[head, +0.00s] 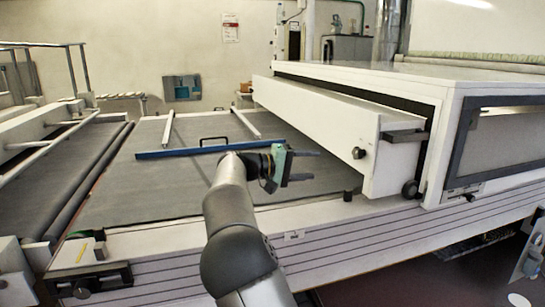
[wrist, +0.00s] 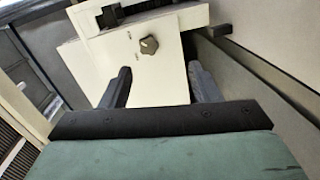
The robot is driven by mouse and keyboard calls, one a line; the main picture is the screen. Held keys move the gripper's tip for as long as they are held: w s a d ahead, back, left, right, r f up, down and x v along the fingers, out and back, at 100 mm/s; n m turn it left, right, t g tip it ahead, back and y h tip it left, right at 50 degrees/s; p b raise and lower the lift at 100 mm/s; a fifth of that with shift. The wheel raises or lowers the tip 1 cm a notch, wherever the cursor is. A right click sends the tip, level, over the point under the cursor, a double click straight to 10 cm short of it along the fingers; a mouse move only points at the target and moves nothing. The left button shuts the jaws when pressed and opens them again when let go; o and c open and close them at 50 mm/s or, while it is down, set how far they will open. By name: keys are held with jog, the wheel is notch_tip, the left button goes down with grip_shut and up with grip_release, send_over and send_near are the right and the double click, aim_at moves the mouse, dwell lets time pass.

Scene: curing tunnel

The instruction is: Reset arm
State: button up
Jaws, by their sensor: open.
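My gripper (head: 306,166) is at the end of my grey arm, above the grey belt of the tunnel. Its two dark fingers point right, towards the white machine's front panel. In the wrist view my gripper (wrist: 160,85) shows both fingers apart, with nothing between them. Beyond the fingertips is a white panel with a dark knob (wrist: 149,45). The fingers look clear of the panel, but the exact gap cannot be told.
A blue bar (head: 205,149) lies across the belt (head: 140,190), behind my gripper. The white curing tunnel (head: 440,85) stands at the right, with a long white hood (head: 325,120) along its side. Rails and a second belt lie at the left. The near belt is clear.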

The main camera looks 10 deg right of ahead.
jog(key=s+d+f+g+y+p, duration=0.1)
jog(key=s+d+f+y+p, duration=0.1)
jog(key=s+d+y+p, duration=0.3)
jog(key=s+d+f+g+y, duration=0.1)
jog(key=s+d+f+y, duration=0.15)
jog(key=s, duration=0.45)
jog(key=s+a+f+y+p, duration=0.1)
jog(key=s+a+y+p, duration=0.2)
jog(key=s, duration=0.7)
jog(key=s+a+f+y+p, duration=0.1)
jog(key=s+a+y+p, duration=0.2)
jog(key=s+a, duration=0.3)
jog(key=s+a+f+y+p, duration=0.1)
jog(key=s+a+y+p, duration=0.2)
jog(key=s, duration=1.1)
jog(key=shift+s+a, duration=0.25)
jog(key=shift+a, duration=0.7)
jog(key=shift+y, duration=0.25)
